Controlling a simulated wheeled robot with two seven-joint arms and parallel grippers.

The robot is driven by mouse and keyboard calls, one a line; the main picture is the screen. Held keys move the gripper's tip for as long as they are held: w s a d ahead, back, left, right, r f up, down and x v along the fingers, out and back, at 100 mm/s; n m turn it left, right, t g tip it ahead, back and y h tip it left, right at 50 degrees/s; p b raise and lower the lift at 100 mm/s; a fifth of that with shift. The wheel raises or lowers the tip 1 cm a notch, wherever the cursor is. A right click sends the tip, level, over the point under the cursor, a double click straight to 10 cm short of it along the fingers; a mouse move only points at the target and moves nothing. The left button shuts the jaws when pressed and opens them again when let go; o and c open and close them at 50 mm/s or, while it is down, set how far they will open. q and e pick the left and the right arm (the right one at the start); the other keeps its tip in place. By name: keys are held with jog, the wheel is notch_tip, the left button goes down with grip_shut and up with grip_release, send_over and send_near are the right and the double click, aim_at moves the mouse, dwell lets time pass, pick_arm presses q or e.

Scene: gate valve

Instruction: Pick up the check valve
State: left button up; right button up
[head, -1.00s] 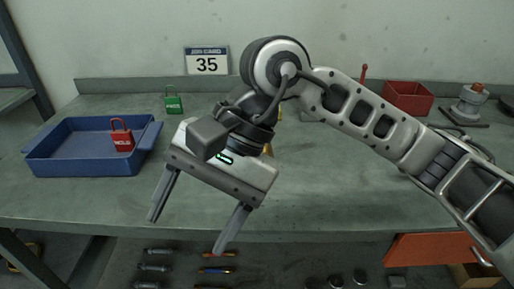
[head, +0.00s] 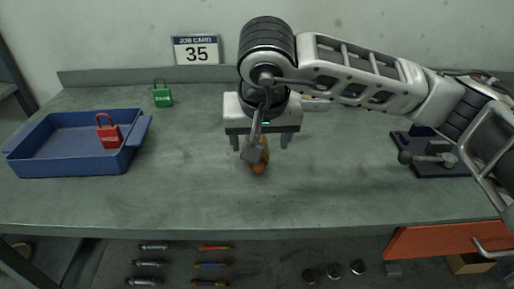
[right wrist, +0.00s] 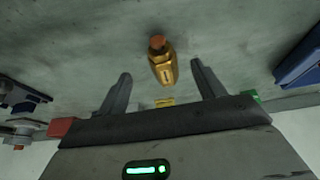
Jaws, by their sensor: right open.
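The check valve is a brass, hex-sided piece with an orange-brown end. In the head view the check valve (head: 259,167) is on the bench, partly hidden behind my right gripper (head: 260,143). In the right wrist view the check valve (right wrist: 163,68) shows whole, with its orange-brown end pointing away from the palm. My right gripper's fingers are spread wide, one on each side of the valve and apart from it, with nothing held. My left gripper is out of view.
A blue tray (head: 72,166) holding a red padlock (head: 108,133) stands at the left. A green padlock (head: 162,94) stands behind it. A dark fixture (head: 432,156) is at the right. A job card (head: 196,50) is at the back. The front middle of the bench (head: 200,200) is clear.

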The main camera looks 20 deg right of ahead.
jog(key=x, duration=0.5)
jog(key=shift+w+f+p, duration=0.15)
jog(key=shift+f+p, duration=0.15)
jog(key=shift+p, duration=0.1)
jog(key=shift+a, duration=0.1)
jog(key=shift+c, duration=0.2)
jog(key=c, duration=1)
jog(key=shift+r, duration=0.1)
jog(key=c, duration=0.3)
jog(key=shift+r, duration=0.1)
